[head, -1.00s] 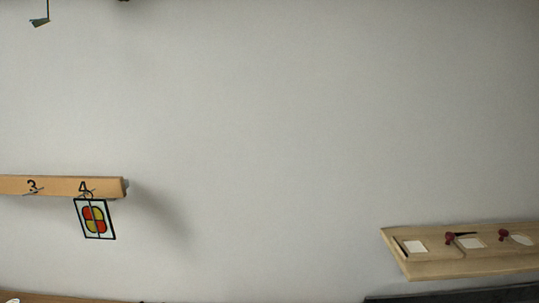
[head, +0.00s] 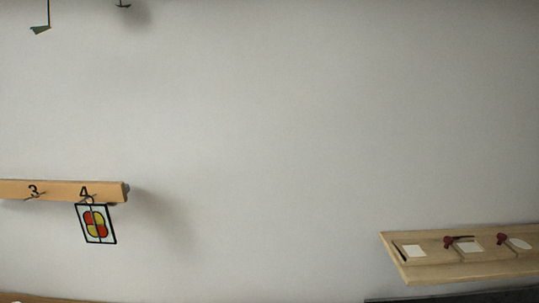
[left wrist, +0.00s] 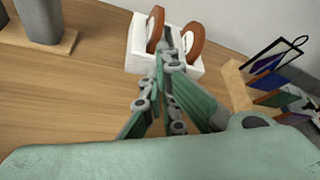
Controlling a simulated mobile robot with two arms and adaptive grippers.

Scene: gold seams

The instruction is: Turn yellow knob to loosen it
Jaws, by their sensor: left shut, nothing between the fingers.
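I see no yellow knob in either view. The head view shows mostly a bare grey wall, with neither gripper in it. In the left wrist view my left gripper (left wrist: 166,48) is shut and empty, its green and grey fingers pointing away over a wooden surface. Its tips overlap a white holder (left wrist: 137,45) with two brown rounded pieces (left wrist: 156,27); I cannot tell whether they touch it. My right gripper is not in view.
A numbered wooden rail (head: 60,190) holds a stained-glass panel (head: 96,224). A wooden board (head: 430,270) with dark red pieces (head: 448,242) is at lower right. The left wrist view shows a grey block (left wrist: 40,20) and a rack with coloured panels (left wrist: 270,75).

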